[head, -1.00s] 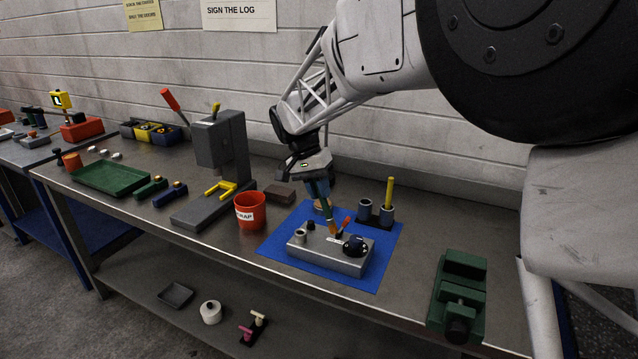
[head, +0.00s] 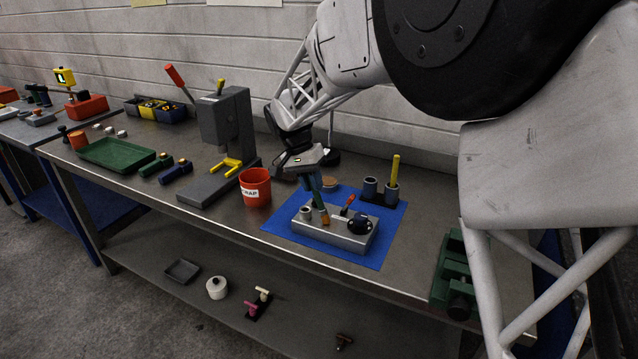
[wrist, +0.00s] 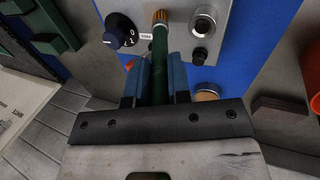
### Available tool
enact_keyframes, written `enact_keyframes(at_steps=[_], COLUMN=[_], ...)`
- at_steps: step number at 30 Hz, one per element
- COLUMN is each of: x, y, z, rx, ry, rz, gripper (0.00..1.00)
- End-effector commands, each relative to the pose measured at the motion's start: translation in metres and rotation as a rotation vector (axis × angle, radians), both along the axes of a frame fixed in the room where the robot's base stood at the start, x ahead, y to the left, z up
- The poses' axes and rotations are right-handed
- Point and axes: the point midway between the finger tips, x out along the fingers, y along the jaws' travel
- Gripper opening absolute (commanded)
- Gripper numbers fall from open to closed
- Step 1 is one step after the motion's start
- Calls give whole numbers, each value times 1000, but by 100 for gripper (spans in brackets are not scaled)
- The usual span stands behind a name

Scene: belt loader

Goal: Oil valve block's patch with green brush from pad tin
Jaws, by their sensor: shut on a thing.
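The valve block (head: 350,240) is a grey metal box on a blue mat. It bears a dark dial (head: 360,223), a red-handled lever (head: 347,204) and a round port. My gripper (head: 312,184) is shut on the green brush (wrist: 160,55), which points down and tilts. Its orange-brown tip (head: 325,218) is at the block's top, between port and dial; I cannot tell whether it touches. In the wrist view the tip lies beside a small white label (wrist: 146,36). The oil patch cannot be made out. The pad tin (head: 328,183), round and tan-topped, stands behind the block.
A dark holder with two grey cups (head: 370,188) stands at the mat's back right, with a yellow brush (head: 395,170) in one. A red scrap cup (head: 255,190) and a grey press (head: 225,140) stand left. A green vise (head: 452,275) is at the right.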

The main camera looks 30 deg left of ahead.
Motion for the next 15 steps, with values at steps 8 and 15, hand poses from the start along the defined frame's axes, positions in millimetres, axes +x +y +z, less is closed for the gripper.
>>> enact_keyframes(at_steps=[8,15], x=[0,0], y=[-7,-26], z=[1,-1], rx=[1,0], ry=[0,1], rz=[-1,-1], gripper=[0,0])
